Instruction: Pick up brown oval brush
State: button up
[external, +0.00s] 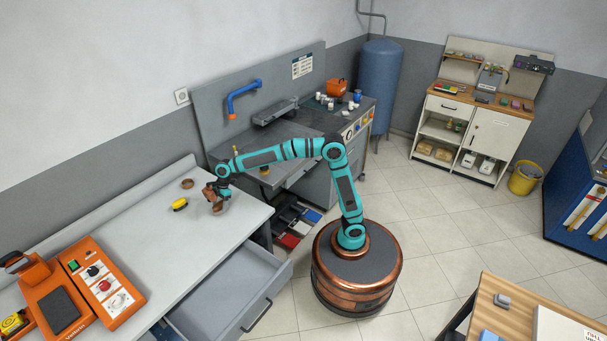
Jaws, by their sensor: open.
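My gripper (215,203) is open and points down over the white table on the left. A small brown thing (218,210) shows right at its fingertips, close to the table top; it looks like the brown oval brush, but the gripper partly hides it. I cannot tell whether the fingers touch it. A yellow item (180,204) lies on the table just left of my gripper. A small round brown item (187,184) lies behind it, near the back of the table.
An orange machine (95,285) stands at the table's near left end. A drawer (235,295) hangs open below the front edge. A grey worktop with a blue tap arm (243,95) is behind my arm. The table between the machine and the yellow item is clear.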

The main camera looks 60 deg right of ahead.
jog(key=c, duration=1.1)
